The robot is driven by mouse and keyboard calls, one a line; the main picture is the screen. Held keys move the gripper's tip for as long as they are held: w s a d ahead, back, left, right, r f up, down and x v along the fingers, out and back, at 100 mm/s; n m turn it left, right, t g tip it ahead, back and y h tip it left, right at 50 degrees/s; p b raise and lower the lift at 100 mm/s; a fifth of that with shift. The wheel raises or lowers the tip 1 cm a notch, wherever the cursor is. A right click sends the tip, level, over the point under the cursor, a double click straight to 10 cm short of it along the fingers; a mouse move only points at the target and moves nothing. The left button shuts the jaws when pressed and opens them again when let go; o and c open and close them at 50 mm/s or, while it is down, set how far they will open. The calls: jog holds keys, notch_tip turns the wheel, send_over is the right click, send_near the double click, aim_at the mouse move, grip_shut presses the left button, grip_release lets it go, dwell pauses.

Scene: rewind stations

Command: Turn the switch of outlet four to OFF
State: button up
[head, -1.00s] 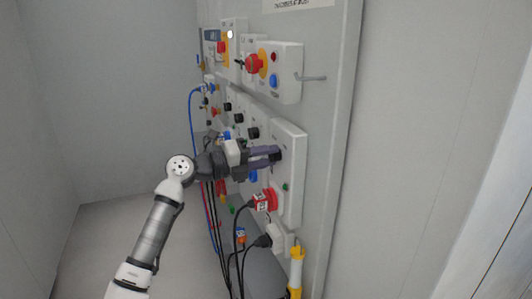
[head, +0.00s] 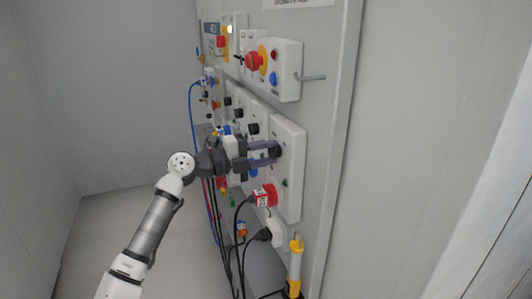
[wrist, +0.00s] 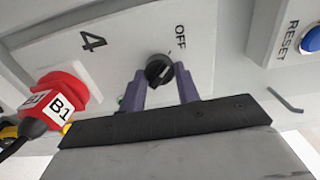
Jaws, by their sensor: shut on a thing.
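The outlet four panel (head: 290,205) is a pale box at the near end of the board; the wrist view shows it marked 4 and OFF (wrist: 95,70). Its switch (wrist: 159,71) is a round black knob, partly visible in the head view (head: 275,151). My gripper (head: 273,153) is shut on the knob, with a purple finger on each side of it in the wrist view (wrist: 160,84). The OFF print lies just beyond the knob in that view. A small pale line shows on the knob, but its exact setting is hard to read.
A red socket with a plug marked B1 (wrist: 58,102) is beside the knob, its black cable hanging. A box with a red stop button (head: 254,62) and blue reset button (head: 273,79) sits above. A metal hook (head: 311,77) sticks out. Floor at left is clear.

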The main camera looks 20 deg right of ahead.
jog(key=o, duration=1)
jog(key=a+b, duration=0.1)
jog(key=a, duration=0.3)
jog(key=a+b, duration=0.1)
jog(key=a, duration=0.4)
jog(key=a+b, duration=0.2)
jog(key=a, duration=0.3)
jog(key=shift+s, duration=0.25)
jog(key=shift+d, duration=0.1)
